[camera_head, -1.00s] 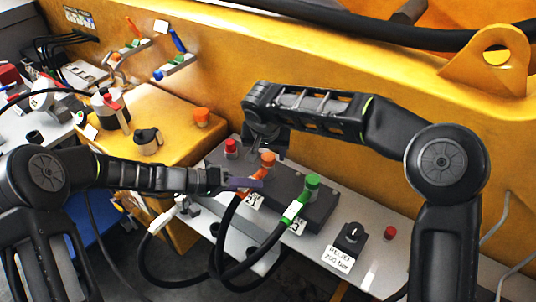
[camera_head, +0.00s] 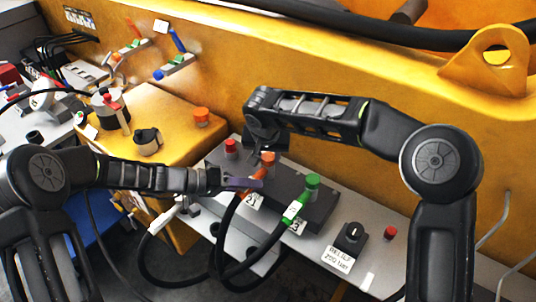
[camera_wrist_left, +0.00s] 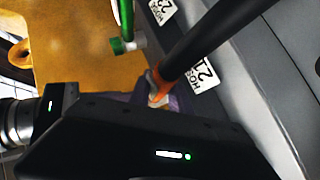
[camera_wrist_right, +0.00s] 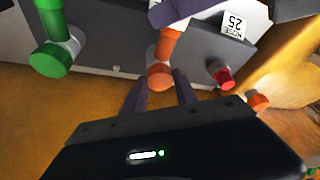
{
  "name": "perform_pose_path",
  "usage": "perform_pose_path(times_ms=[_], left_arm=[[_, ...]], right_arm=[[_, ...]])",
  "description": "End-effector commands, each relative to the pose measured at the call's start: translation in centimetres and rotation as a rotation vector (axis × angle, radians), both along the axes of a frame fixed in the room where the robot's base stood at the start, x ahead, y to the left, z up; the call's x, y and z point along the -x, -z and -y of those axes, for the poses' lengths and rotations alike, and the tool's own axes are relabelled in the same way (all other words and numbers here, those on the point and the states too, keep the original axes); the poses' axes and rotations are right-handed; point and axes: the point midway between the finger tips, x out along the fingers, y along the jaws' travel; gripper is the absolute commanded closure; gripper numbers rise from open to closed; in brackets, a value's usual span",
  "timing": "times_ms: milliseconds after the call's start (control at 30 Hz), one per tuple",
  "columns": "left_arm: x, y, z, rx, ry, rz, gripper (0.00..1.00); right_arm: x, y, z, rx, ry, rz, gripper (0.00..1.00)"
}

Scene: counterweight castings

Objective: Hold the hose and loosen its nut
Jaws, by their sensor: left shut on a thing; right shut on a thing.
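The hose (camera_head: 226,218) is black with an orange end (camera_head: 250,190) that meets the dark block (camera_head: 225,160). It also shows in the left wrist view (camera_wrist_left: 205,42), beside a label reading 21. My left gripper (camera_head: 245,183) is shut on the hose's orange end, its purple fingers across it. The orange nut (camera_head: 267,158) stands at the block, in line with the hose end. In the right wrist view the nut (camera_wrist_right: 160,75) sits between the purple fingers of my right gripper (camera_wrist_right: 160,92), which is shut on it. In the head view the right fingertips are partly hidden.
A green-ended hose (camera_head: 293,211) with a green cap (camera_head: 312,181) is close on the right. A red cap (camera_head: 231,146) is on the left. A black knob (camera_head: 351,236) and red button (camera_head: 390,232) are on the grey panel. A yellow wall (camera_head: 330,75) stands behind.

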Motion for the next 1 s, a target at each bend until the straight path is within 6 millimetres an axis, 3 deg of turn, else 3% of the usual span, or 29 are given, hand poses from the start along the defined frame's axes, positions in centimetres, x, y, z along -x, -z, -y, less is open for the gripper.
perform_pose_path(times_ms=[167, 633, 1000], left_arm=[[-0.01, 0.02, -0.01, 0.000, 0.000, 0.000, 1.00], [-0.01, 0.02, -0.02, -0.001, 0.000, 0.000, 1.00], [-0.02, 0.02, -0.04, -0.001, -0.001, 0.000, 1.00]], right_arm=[[0.00, -0.01, 0.02, 0.000, 0.000, 0.000, 1.00], [0.03, 0.02, 0.07, 0.000, -0.048, -0.002, 1.00], [-0.01, -0.03, 0.31, 0.000, -0.274, -0.001, 1.00]])
